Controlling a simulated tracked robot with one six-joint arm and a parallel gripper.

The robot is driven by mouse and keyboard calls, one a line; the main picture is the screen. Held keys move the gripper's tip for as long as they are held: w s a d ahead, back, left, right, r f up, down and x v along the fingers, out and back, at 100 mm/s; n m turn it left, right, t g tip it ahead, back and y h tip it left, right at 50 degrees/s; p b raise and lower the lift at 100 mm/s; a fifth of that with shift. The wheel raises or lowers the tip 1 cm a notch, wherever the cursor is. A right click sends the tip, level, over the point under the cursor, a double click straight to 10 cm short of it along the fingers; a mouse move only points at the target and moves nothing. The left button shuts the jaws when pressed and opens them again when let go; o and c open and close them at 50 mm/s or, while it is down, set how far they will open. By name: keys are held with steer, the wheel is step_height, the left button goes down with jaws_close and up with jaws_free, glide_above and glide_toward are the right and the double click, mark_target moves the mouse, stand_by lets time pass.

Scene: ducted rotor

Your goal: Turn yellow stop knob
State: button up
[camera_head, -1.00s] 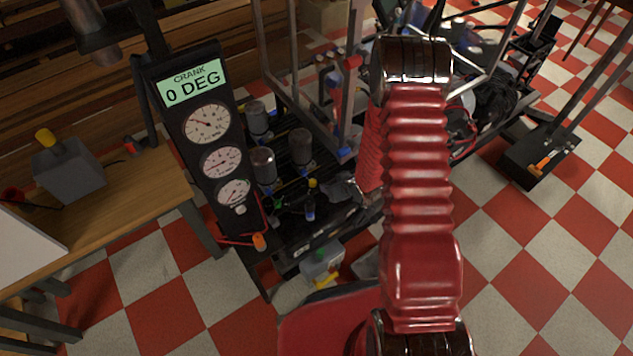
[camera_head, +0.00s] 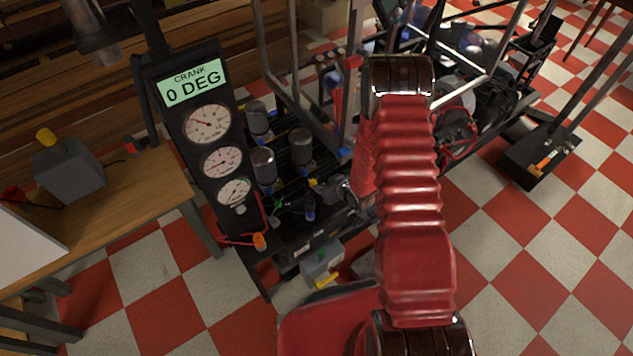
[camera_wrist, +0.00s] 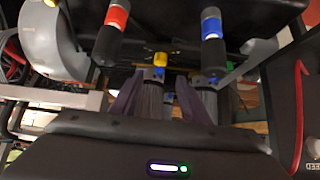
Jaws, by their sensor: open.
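A small yellow knob (camera_wrist: 160,60) shows in the wrist view, a little left of centre and beyond my fingers. A small yellow piece (camera_head: 313,183) also shows low on the dark machine in the head view; I cannot tell if it is the same one. My gripper (camera_wrist: 173,84) is open, its dark fingers reaching up the wrist view towards the yellow knob, with no contact clear. In the head view my red sleeved arm hides most of the gripper.
A red-banded handle (camera_wrist: 113,32) and a blue-banded handle (camera_wrist: 212,38) hang close above my fingers. The gauge panel (camera_head: 204,130) reads CRANK 0 DEG. Metal frame bars stand near my arm. Open checkered floor (camera_head: 540,260) lies right.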

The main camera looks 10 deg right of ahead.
mark_target(314, 181)
steer(key=x, duration=1)
steer(key=shift+w+f, duration=0.25)
steer(key=shift+f, duration=0.05)
steer(key=shift+c, duration=0.5)
steer(key=c, duration=0.9)
steer(key=shift+d, duration=0.2)
steer(key=shift+c, duration=0.3)
steer(key=shift+a, duration=0.1)
